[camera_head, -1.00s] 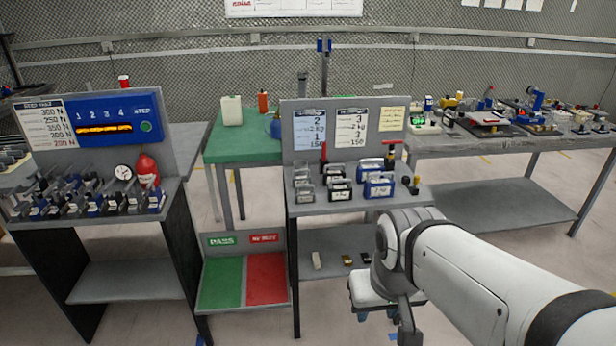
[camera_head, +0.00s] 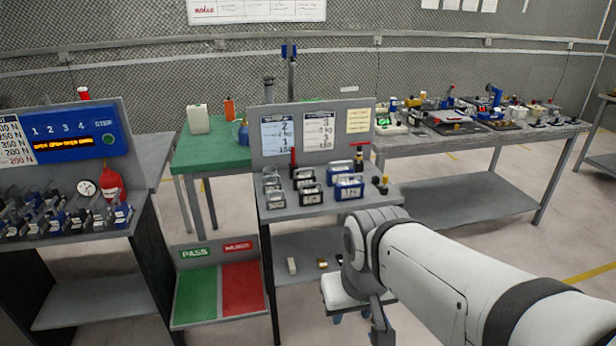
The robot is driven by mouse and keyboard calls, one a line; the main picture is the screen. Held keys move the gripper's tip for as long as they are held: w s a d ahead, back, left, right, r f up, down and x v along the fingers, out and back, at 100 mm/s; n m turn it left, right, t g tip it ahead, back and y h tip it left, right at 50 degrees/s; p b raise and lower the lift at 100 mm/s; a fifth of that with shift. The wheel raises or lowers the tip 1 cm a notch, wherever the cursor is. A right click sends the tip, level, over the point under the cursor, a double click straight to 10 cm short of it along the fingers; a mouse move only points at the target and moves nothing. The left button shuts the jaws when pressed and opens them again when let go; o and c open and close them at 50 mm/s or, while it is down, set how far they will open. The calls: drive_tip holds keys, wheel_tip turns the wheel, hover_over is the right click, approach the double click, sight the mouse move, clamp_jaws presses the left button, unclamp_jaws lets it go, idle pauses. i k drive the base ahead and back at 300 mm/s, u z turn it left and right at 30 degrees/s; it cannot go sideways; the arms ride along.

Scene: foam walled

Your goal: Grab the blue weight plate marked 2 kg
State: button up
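A blue weight with a pale label (camera_head: 348,187) stands at the right of a group of weights on the middle bench. Its marking is too small to read. More blue pieces, such as one blue weight (camera_head: 122,214), stand among grey and black ones on the left bench; their marks cannot be read either. My gripper (camera_head: 380,335) hangs low in front of the middle bench, below its top and apart from the weights. Its fingers are partly cut off by the bottom edge, so its opening is unclear.
The middle bench (camera_head: 300,208) has a back panel with posted sheets. Green and red trays (camera_head: 242,288) lie low between it and the left bench. A grey table (camera_head: 470,140) with several devices stands at the back right. Floor is open at the right.

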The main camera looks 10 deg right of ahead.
sight(352, 190)
drive_tip(key=z, duration=2)
drive_tip(key=i, duration=3.4)
drive_tip(key=u, duration=2.35)
